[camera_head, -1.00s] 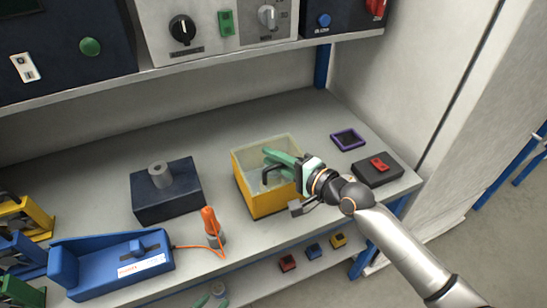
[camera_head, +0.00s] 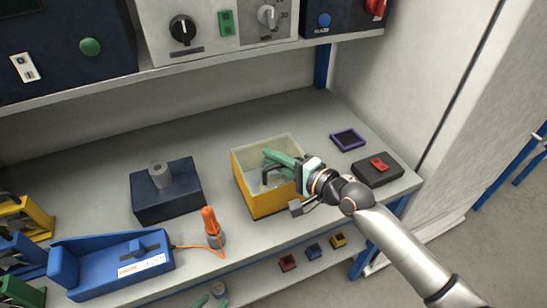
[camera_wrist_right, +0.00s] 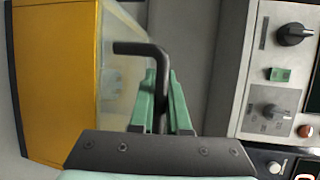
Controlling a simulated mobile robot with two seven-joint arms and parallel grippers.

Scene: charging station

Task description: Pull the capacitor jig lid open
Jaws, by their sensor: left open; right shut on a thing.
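The capacitor jig appears to be the yellow box (camera_head: 249,193) with a pale, see-through top on the bench. Its dark bent handle (camera_wrist_right: 138,48) shows in the right wrist view, running down between the green fingers. My right gripper (camera_head: 274,164) is at the box's top, shut on this handle; the same gripper (camera_wrist_right: 162,100) shows in the wrist view. The fingers and wrist hide part of the box's right side. How far the lid is raised is hard to tell. My left gripper (camera_head: 209,297) shows only as green fingertips at the bottom edge, open and empty.
A dark block with a grey cylinder (camera_head: 160,174) stands left of the box, an orange-handled tool (camera_head: 210,224) in front. A blue device (camera_head: 110,264) is front left. A purple-rimmed tray (camera_head: 348,139) and red-switch box (camera_head: 378,168) are right. The upper shelf (camera_head: 200,70) overhangs the back.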

